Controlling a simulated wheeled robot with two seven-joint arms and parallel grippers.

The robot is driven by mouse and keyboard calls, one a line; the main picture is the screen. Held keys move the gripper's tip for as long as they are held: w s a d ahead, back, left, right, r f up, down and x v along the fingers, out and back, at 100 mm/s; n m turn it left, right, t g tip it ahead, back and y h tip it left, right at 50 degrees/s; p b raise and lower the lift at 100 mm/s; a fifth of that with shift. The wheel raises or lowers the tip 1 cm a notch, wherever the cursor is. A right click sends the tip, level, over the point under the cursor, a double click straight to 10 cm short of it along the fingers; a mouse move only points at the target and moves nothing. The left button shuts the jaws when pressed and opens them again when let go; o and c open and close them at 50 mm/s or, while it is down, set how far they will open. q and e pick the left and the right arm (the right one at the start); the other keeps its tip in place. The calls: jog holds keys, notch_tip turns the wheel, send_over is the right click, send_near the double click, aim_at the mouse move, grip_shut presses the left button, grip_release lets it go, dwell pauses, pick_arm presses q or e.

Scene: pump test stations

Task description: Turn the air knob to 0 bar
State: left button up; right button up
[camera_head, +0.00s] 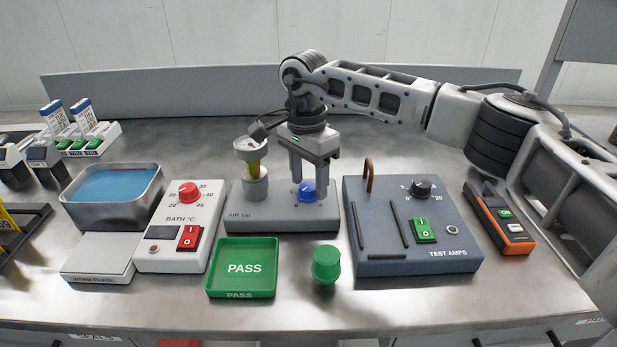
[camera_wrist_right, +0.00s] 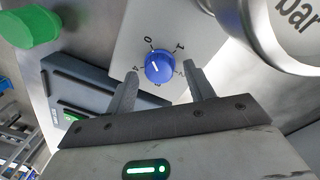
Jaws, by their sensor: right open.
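My right gripper (camera_head: 309,184) points down at the knob, open. Its fingers (camera_wrist_right: 159,72) are on either side, apart from the knob. The gauge (camera_head: 248,148) stands left of the knob; its reading is too small to tell. My left gripper is not in view.
The BATH station (camera_head: 206,215) stands left and the TEST AMPS station (camera_head: 384,256) right. A green PASS tray (camera_head: 272,293) and a green round-topped piece (camera_head: 326,263) lie in front. An orange-black meter (camera_head: 513,244) lies at right. The front table edge is clear.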

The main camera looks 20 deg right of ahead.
aim_at(306, 183)
notch_tip(306, 183, up, 16)
jog(key=shift+w+a+f+p, duration=0.15)
jog(key=shift+w+a+p, duration=0.05)
jog(key=shift+w+p, duration=0.2)
